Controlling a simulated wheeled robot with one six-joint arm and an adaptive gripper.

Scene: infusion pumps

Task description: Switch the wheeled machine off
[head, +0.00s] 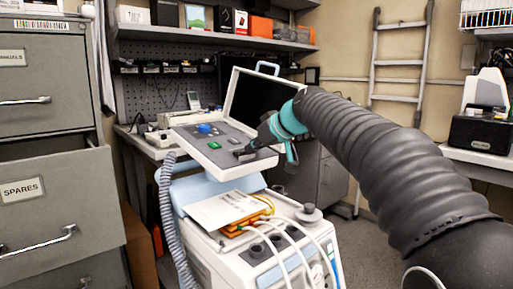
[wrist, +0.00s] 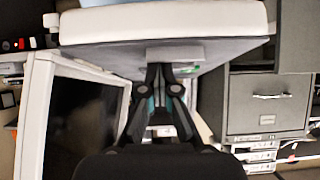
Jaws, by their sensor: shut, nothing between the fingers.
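The wheeled machine (head: 262,245) stands in the middle of the head view. My gripper (head: 246,153) is shut and empty at the panel's right side. In the wrist view its fingertips (wrist: 167,68) are at a light grey block (wrist: 175,52) on the panel; I cannot tell whether they touch. The gripper hides part of the panel there.
An open drawer of the filing cabinet (head: 50,203) juts out at left. A ladder (head: 396,62) leans on the back wall.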

